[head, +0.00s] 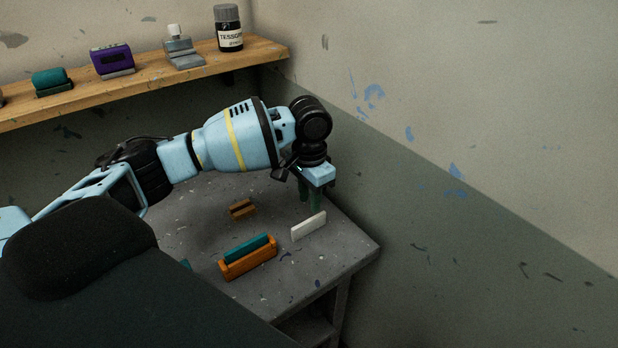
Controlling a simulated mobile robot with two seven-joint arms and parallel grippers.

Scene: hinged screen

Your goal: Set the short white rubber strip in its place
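The short white strip (308,227) stands on its long edge on the grey table, near the table's right corner. My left gripper (310,201) points down just behind the strip. Its two dark green fingers are apart, with no object visible between them; I cannot tell whether a fingertip touches the strip. An orange holder (249,264) sits to the left and nearer, with a teal strip (246,248) in or against it. A small brown slotted block (242,209) stands farther back. Which is the white strip's place I cannot tell. My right gripper is not in view.
A wooden shelf (150,83) on the back wall holds a teal item (51,80), a purple box (111,60), a grey fixture (183,50) and a dark bottle (229,30). A wall stands close on the right. A dark shape hides the table's front left.

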